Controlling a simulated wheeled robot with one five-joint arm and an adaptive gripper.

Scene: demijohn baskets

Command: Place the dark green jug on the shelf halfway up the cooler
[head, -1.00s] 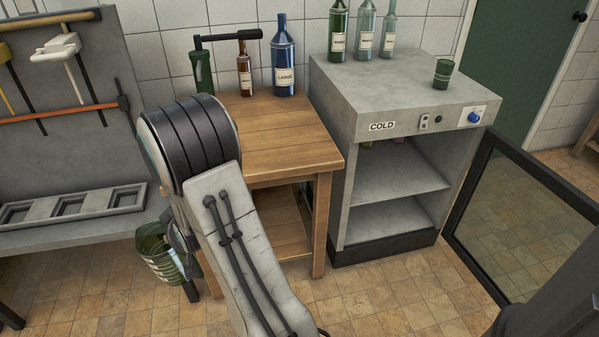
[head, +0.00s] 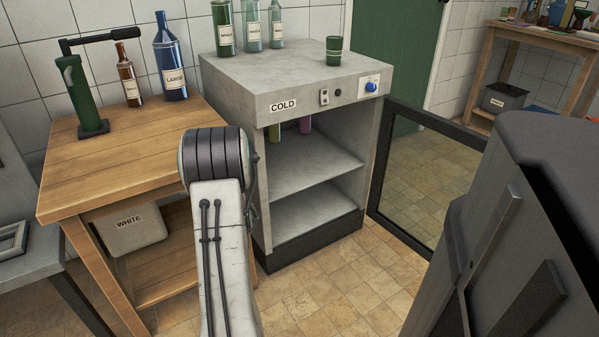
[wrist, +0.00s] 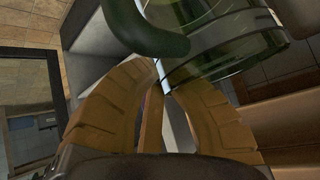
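The dark green jug (wrist: 215,45) shows in the wrist view as banded green glass with a thick dark handle (wrist: 150,35). My gripper's two tan fingers (wrist: 161,78) come together at the handle and appear closed on it. In the head view my arm hides the gripper and jug. The grey cooler (head: 290,82), marked COLD, stands ahead with its glass door (head: 425,175) swung open to the right. Its middle shelf (head: 315,170) has a bare front part. My arm's wrist end is in front of the cooler's left side.
A yellow-green item (head: 275,132) and a pink item (head: 304,125) show inside the cooler, high up at the back. Several bottles and a green cup (head: 334,50) stand on top. A wooden table (head: 125,150) with bottles and a green lever device (head: 75,95) adjoins at left.

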